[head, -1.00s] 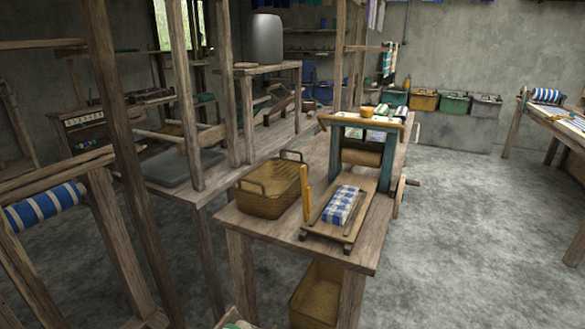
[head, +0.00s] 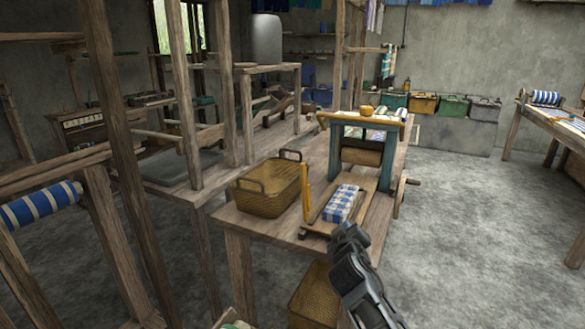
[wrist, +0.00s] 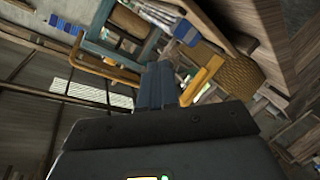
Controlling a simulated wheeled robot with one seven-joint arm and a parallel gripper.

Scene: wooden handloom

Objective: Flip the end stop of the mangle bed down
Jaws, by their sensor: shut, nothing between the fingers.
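The mangle stands on the wooden bench, with a blue-green frame (head: 334,155) and a wooden roller. Its low wooden bed (head: 323,229) carries a folded blue-and-white checked cloth (head: 341,204). The yellow end stop (head: 306,192) stands upright at the bed's near left end. My dark gripper (head: 345,231) is in front of the bed's near right side, apart from the stop in the picture. In the wrist view its fingers (wrist: 158,86) are together and empty. A yellow bar (wrist: 203,78), probably the stop, shows beside them, with the frame (wrist: 113,45) beyond.
A wicker basket (head: 268,193) stands on the bench (head: 237,220) left of the mangle, and another basket (head: 315,295) sits below. Loom posts (head: 127,150) crowd the left. The mangle's crank (head: 412,182) juts out right. The floor (head: 465,240) on the right is clear.

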